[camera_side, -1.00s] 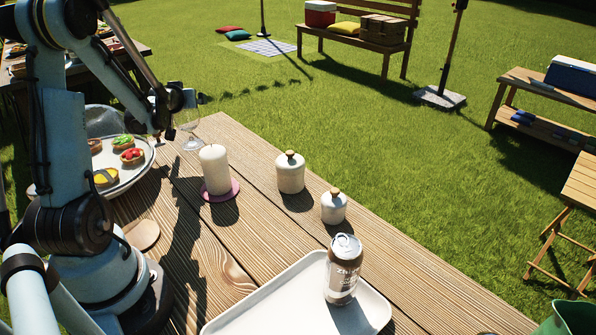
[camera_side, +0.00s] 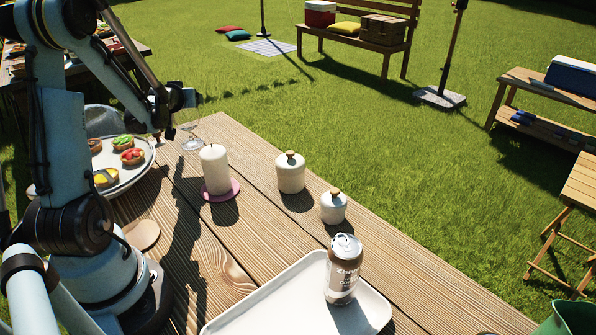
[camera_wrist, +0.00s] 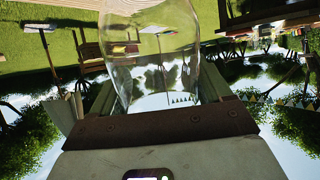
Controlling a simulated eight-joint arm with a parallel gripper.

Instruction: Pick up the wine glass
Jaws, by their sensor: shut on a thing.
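The wine glass (camera_side: 191,143) is clear. In the side view its foot and stem show at the far end of the wooden table, beside the tray of tarts, and it looks upright with its foot at the table top. My gripper (camera_side: 188,98) is at the height of the bowl and partly hides it. In the wrist view the bowl (camera_wrist: 160,60) fills the space between the two fingers of my gripper (camera_wrist: 163,98), which is shut on it. The glass's foot is out of the wrist view.
A white candle (camera_side: 214,169) on a pink coaster (camera_side: 232,192) stands near the glass. A round tray (camera_side: 130,181) of tarts lies left. Two lidded jars (camera_side: 290,174) stand farther right. A can (camera_side: 343,270) stands on a white tray (camera_side: 265,308) in front. Grass lies beyond the table's edge.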

